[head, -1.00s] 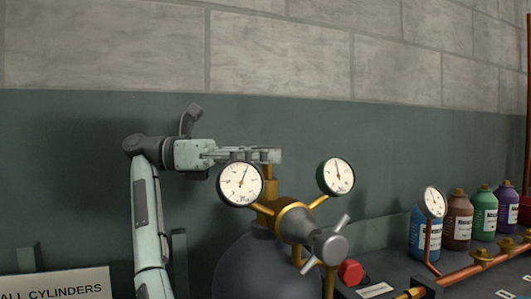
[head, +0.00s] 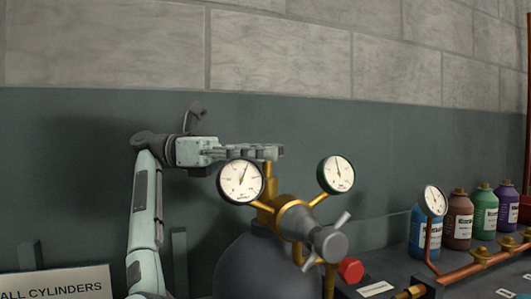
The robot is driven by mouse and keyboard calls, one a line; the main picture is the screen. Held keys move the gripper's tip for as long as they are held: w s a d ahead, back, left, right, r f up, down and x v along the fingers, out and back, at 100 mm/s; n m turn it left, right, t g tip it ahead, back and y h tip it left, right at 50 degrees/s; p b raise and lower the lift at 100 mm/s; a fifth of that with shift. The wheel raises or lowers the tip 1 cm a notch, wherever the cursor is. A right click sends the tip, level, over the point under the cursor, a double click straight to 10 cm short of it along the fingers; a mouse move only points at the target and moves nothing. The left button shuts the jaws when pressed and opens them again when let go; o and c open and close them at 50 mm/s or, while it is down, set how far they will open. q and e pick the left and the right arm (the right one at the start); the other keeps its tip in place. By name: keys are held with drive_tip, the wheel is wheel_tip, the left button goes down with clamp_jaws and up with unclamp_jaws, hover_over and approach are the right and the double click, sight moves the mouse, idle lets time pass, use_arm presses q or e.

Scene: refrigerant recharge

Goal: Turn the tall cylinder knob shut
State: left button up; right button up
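The tall cylinder (head: 250,262) is a dark grey bottle with a rounded shoulder and a brass valve stem (head: 269,176) on top. The knob there is hidden or cannot be told apart from the grey fingers. I cannot tell whether the fingers are closed on it. A brass regulator carries a white-faced gauge (head: 241,182), a green-rimmed gauge (head: 337,174) and a grey regulator handle (head: 330,243) with silver prongs.
A red knob (head: 351,270) stands right of the cylinder. A copper pipe with brass fittings (head: 481,257) and a small gauge (head: 433,200) runs along the bench, before several coloured bottles (head: 458,222). A sign (head: 60,284) stands lower left.

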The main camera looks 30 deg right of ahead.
drive_tip(key=shift+o, duration=0.4)
wheel_tip(320, 180, up, 10)
idle(0.4)
drive_tip(key=shift+c, duration=0.5)
